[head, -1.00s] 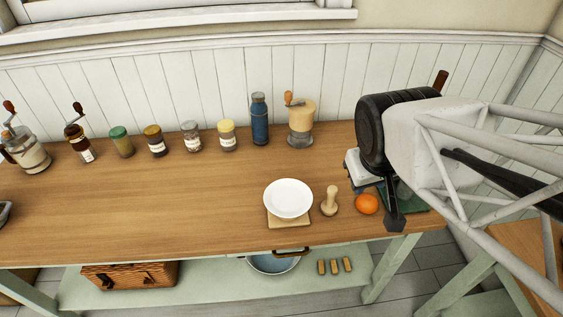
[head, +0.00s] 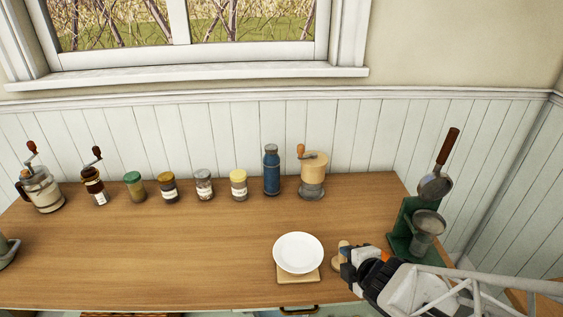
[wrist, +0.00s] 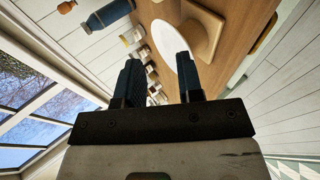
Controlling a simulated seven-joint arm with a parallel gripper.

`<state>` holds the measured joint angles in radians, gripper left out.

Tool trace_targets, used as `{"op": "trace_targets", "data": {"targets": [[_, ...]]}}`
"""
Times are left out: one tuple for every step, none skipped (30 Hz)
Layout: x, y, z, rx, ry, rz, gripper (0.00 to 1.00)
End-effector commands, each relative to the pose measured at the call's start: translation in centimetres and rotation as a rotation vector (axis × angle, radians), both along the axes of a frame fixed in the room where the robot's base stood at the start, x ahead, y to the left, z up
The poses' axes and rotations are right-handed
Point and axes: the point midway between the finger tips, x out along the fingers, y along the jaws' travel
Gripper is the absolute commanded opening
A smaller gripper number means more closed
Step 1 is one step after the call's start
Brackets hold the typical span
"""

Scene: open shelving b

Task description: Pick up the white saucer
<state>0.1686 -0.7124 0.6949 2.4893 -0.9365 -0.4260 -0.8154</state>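The white saucer (head: 298,252) rests tilted on a small wooden stand (head: 299,277) near the front of the counter. My gripper (head: 347,258) is just to its right in the head view, apart from it. In the wrist view my gripper (wrist: 158,75) is open, with two dark blue fingers spread and nothing seen between them. The saucer also shows in the wrist view (wrist: 185,45), beyond the right finger and partly hidden by it.
A wooden tamper (head: 338,258) stands right of the saucer, partly hidden by my gripper. A green stand (head: 397,240) with a metal funnel is at the right. Several jars, a blue bottle (head: 271,172) and grinders line the back. The middle counter is clear.

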Motion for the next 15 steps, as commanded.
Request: {"op": "trace_targets", "data": {"targets": [[-0.4,0.6,-0.9,-0.013,-0.015,0.061,0.34],[-0.7,1.0,-1.4,-0.022,-0.027,0.100,0.34],[-1.0,1.6,-1.9,-0.030,-0.042,0.147,0.34],[-1.2,1.9,-2.2,-0.036,-0.052,0.179,0.34],[-1.4,2.2,-2.5,-0.040,-0.063,0.209,0.34],[-1.7,2.6,-2.9,-0.045,-0.074,0.242,0.34],[-1.9,2.8,-3.1,-0.047,-0.081,0.264,0.34],[-2.0,3.0,-3.3,-0.049,-0.089,0.282,0.34],[-2.2,3.3,-3.5,-0.052,-0.096,0.303,0.34],[-2.3,3.4,-3.6,-0.052,-0.099,0.314,0.34],[-2.4,3.5,-3.7,-0.053,-0.102,0.322,0.34],[-2.5,3.6,-3.8,-0.054,-0.106,0.331,0.34],[-2.5,3.7,-3.8,-0.054,-0.108,0.335,0.34],[-2.5,3.7,-3.8,-0.054,-0.109,0.337,0.34],[-2.6,3.7,-3.8,-0.055,-0.109,0.338,0.34]]}}
